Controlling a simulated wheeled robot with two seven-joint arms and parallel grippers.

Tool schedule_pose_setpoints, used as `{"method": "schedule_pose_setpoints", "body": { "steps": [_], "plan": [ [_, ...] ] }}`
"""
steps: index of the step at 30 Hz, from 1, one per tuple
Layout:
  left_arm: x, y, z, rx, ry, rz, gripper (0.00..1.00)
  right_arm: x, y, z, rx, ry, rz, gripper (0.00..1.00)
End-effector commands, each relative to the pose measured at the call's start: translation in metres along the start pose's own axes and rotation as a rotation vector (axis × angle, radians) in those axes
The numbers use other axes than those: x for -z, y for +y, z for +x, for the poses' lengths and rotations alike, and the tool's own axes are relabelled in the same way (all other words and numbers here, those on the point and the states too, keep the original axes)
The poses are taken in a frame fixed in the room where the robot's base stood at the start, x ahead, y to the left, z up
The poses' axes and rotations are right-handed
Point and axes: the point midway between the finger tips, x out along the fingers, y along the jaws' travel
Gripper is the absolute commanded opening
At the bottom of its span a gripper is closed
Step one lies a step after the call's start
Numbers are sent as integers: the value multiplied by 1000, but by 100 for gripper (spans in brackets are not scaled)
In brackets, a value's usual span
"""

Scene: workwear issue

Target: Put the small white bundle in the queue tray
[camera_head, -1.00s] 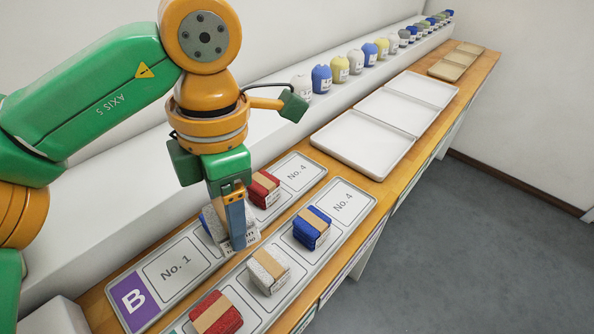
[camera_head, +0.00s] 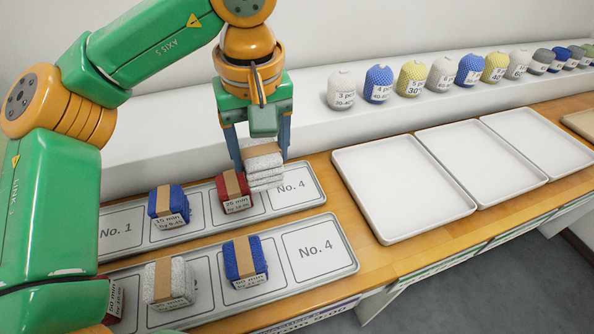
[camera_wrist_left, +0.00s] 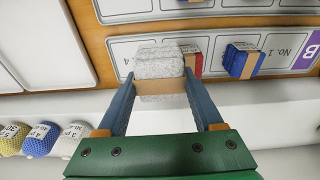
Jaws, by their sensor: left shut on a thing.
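My left gripper (camera_head: 262,150) is shut on a white speckled bundle (camera_head: 266,178) with a tan band. It holds the bundle over the upper numbered tray (camera_head: 105,255), near place No. 4 and just behind a red bundle (camera_head: 236,190). In the left wrist view the white bundle (camera_wrist_left: 159,62) sits between both fingers (camera_wrist_left: 160,92) and partly hides the red bundle. A gap under the bundle cannot be judged clearly. The upper tray also holds a blue bundle (camera_head: 168,205). Its places No. 1 and No. 4 are bare. My right gripper is not in view.
A lower numbered tray (camera_head: 345,268) holds a white bundle (camera_head: 168,283), a blue bundle (camera_head: 244,262) and a partly hidden red one; its No. 4 place is bare. Empty white trays (camera_head: 402,236) stand to the right. Several labelled rolls (camera_head: 341,90) line the back ledge.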

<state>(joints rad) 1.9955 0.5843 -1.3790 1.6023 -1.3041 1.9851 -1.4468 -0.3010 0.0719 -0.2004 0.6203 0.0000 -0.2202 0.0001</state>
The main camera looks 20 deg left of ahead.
Motion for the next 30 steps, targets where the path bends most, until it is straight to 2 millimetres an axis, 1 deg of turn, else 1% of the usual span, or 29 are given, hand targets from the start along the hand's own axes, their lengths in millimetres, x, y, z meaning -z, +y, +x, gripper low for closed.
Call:
{"method": "schedule_pose_setpoints", "body": {
  "steps": [1,2,3,6,11,13,15,18,24,28,29,30],
  "plan": [
    [9,13,1,5,-4,-1,11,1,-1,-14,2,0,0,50],
    [14,19,10,6,-3,-1,11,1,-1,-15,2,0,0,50],
    [17,25,24,5,-3,-1,11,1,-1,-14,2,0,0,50],
    [25,38,46,3,-1,-1,11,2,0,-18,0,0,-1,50],
    [33,51,66,1,-1,-2,11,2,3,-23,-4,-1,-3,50],
    [34,53,82,3,1,0,11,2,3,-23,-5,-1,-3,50],
    [31,53,95,1,0,0,11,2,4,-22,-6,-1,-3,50],
    [30,53,102,-1,2,-1,11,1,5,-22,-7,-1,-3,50],
    [30,53,102,-2,2,-2,11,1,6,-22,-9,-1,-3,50],
    [30,53,106,-2,1,-2,11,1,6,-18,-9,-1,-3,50],
    [30,53,105,-2,1,-2,76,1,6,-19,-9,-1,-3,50],
    [30,53,104,-2,1,-2,87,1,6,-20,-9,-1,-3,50]
  ]
}}
